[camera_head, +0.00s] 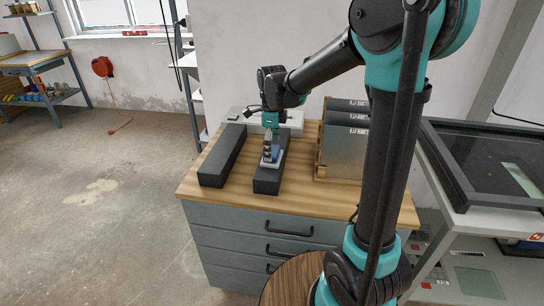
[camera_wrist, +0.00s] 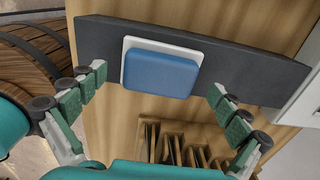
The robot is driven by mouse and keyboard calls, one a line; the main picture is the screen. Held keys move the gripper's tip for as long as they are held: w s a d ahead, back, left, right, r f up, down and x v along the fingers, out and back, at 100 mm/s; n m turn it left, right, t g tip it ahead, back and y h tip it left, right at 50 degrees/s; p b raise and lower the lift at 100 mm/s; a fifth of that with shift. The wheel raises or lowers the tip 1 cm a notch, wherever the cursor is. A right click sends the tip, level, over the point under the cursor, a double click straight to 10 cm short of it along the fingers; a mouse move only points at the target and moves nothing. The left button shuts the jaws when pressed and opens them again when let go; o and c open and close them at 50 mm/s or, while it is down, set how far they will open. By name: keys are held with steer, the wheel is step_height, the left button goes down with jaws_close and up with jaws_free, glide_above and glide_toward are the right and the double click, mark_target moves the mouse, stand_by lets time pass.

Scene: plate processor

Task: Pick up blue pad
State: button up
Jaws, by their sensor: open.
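The blue pad (camera_wrist: 160,74) is a rounded blue block on a white base plate (camera_wrist: 124,52). It lies on a long dark grey bar (camera_wrist: 230,68) on the wooden cabinet top. In the head view the blue pad (camera_head: 274,151) shows as a small patch on the right-hand bar (camera_head: 266,186), partly hidden by my gripper. My gripper (camera_head: 269,148) is directly over the pad. In the wrist view my gripper (camera_wrist: 159,92) is open, with one green finger on each side of the pad and nothing held. I cannot tell whether the fingertips are level with the pad.
A second dark bar (camera_head: 222,155) lies to the left on the wooden top (camera_head: 300,192). Grey plates in a wooden rack (camera_head: 343,150) stand to the right. A light grey box (camera_head: 291,122) is at the back. A glass-topped machine (camera_head: 475,160) stands at the far right.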

steer(key=shift+f, duration=0.85)
steer(key=c, duration=1.3)
